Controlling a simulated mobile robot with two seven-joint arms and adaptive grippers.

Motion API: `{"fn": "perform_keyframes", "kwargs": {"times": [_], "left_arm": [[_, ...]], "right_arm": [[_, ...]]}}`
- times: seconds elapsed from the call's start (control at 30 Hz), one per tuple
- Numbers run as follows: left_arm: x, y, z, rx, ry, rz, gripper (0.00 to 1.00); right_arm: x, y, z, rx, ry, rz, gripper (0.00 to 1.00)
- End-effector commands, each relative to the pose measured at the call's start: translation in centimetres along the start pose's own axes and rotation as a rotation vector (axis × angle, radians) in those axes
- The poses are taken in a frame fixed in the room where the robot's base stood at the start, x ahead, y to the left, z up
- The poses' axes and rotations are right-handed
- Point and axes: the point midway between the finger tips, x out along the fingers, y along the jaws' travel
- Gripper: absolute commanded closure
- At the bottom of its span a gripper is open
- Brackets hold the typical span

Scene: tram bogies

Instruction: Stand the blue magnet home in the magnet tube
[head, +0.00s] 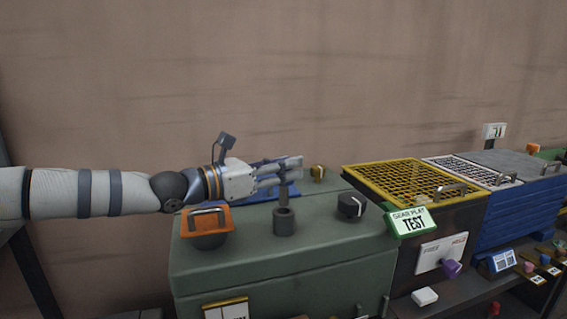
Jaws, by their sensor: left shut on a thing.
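My left gripper (291,167) reaches in from the left above the green cabinet and is shut on the upper end of a slim dark grey-blue piece (284,192), which I take to be the magnet. The piece hangs upright, directly above a short dark tube (284,221) standing on the cabinet top. Its lower end meets the tube's mouth in the picture; I cannot tell how far it is inside. My right gripper is out of view.
To the right stand a yellow grate (408,180), a green sign (412,221) and blue crates (515,215).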

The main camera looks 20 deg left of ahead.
Motion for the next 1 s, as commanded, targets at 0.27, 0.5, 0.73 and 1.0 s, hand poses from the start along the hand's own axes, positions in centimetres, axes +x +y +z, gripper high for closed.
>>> {"fn": "perform_keyframes", "kwargs": {"times": [0.27,0.5,0.73,1.0], "left_arm": [[0.0,0.0,-0.7,-0.001,-0.001,0.0,1.0],[0.0,0.0,-1.3,0.0,0.0,0.0,1.0],[0.0,0.0,-1.8,0.0,-0.001,0.0,1.0],[0.0,0.0,-2.5,0.0,-0.001,0.0,1.0]], "right_arm": [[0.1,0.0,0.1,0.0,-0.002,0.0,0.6],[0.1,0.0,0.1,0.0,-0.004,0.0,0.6],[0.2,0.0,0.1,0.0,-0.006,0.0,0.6],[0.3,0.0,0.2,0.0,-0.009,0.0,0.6]]}}
